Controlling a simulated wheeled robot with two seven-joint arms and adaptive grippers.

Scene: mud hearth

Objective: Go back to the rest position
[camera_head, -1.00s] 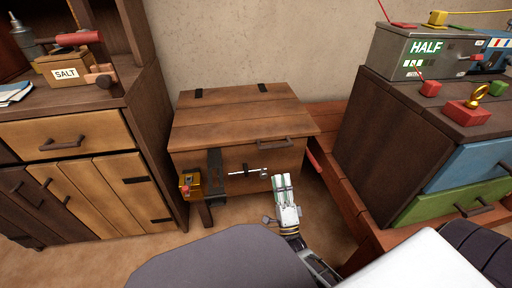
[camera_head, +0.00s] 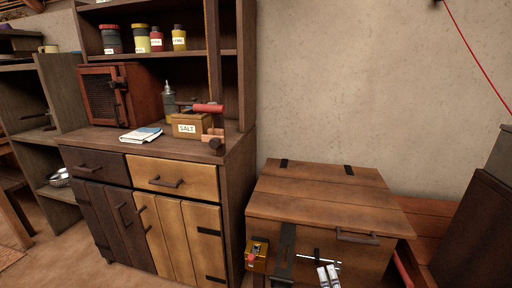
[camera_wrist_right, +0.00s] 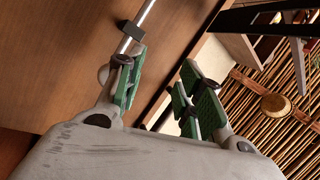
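My right gripper (camera_head: 328,275) shows at the bottom edge of the head view, in front of the wooden chest (camera_head: 325,190). Only its pale fingers show there. In the right wrist view its two green-padded fingers (camera_wrist_right: 163,88) stand apart with an empty gap between them. A metal rod (camera_wrist_right: 143,22) in a dark bracket runs along the brown wood behind the left finger. I cannot tell whether the finger touches it. My left gripper is in neither view.
A cabinet (camera_head: 180,183) with drawers and doors stands left of the chest. A yellow box (camera_head: 257,255) sits by the chest's front. A low red-brown bench (camera_head: 425,207) is on the right.

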